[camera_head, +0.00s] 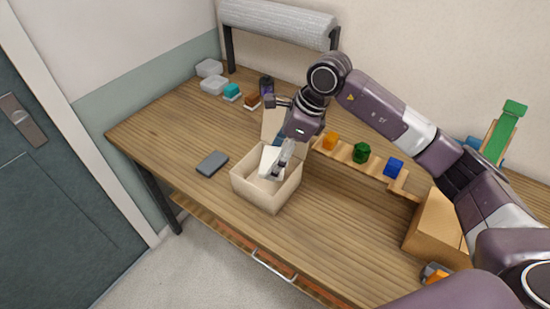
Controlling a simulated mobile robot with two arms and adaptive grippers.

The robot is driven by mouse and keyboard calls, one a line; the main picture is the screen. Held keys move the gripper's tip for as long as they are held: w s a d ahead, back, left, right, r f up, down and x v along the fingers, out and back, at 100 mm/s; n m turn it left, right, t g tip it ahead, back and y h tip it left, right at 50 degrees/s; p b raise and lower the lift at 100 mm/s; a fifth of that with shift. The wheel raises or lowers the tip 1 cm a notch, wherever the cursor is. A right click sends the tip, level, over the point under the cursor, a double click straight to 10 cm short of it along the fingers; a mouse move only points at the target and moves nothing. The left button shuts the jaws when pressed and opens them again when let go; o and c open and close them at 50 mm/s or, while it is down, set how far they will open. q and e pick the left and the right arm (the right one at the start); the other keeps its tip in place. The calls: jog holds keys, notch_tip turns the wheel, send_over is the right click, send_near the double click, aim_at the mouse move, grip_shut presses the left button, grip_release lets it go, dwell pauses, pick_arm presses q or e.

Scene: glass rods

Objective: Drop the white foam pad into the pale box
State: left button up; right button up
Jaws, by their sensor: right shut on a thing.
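The pale box (252,189) stands open on the wooden table near its front edge, with a flap raised at the back. The white foam pad (268,158) is tilted at the box's opening, its lower part inside the walls. My right gripper (281,164) reaches down over the box and is shut on the pad. The gripper's fingers partly cover the pad, and I cannot tell whether the pad touches the box floor. My left gripper is not in view.
A dark grey flat block (212,163) lies left of the box. A wooden rack with an orange block (331,141), a green piece (361,153) and a blue block (394,167) stands to the right. A cardboard box (436,226) is farther right. The table's left part is mostly clear.

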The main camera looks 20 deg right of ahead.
aim_at(272, 148)
jog(key=w+m, duration=0.1)
jog(key=w+m+t, duration=0.1)
jog(key=m, duration=0.1)
jog(key=w+m+h, duration=0.1)
jog(key=shift+w+d+r+m+p, duration=0.2)
jog(key=shift+d+r+m+p, duration=0.05)
jog(key=shift+r+m+p, duration=0.1)
jog(key=shift+w+d+f+m+t, duration=0.1)
jog(key=shift+w+d+m+t, duration=0.15)
jog(key=shift+m+t, duration=0.1)
pick_arm(q)
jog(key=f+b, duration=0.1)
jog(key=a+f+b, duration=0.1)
jog(key=b, duration=0.1)
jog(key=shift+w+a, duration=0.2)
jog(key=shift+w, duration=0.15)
pick_arm(e)
notch_tip(272, 148, down, 6)
jog(key=shift+r, duration=0.1)
jog(key=o, duration=1)
jog(key=shift+c, duration=0.2)
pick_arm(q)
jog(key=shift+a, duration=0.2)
pick_arm(e)
jog(key=shift+o, duration=0.3)
